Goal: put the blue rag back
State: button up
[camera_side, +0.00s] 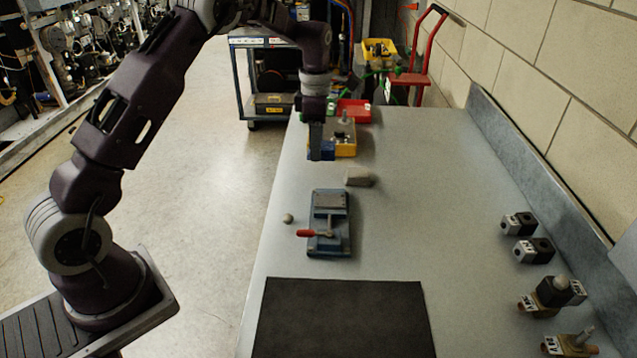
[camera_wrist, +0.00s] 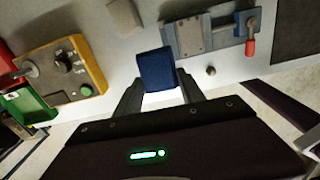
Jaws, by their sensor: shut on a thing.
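The blue rag (camera_wrist: 156,69) shows as a small dark blue block-like piece between the two fingers of my gripper (camera_wrist: 160,88) in the wrist view. My gripper is shut on it. I cannot tell whether the rag touches the bench. The fingers hide part of the rag in the side view.
A yellow box (camera_side: 346,139) with fittings and a red bin (camera_side: 355,111) stand behind. A beige-grey block (camera_side: 358,178), clamp fixture (camera_side: 329,240) with red handle, small ball (camera_side: 288,218) and black mat (camera_side: 340,320) lie nearer. Valve parts (camera_side: 552,292) stand right; the bench's middle right is clear.

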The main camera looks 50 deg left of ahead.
send_near(307, 180)
notch_tip(307, 180, down, 6)
jog(key=shift+f, duration=0.2)
jog(key=shift+f, duration=0.1)
jog(key=o, duration=1.3)
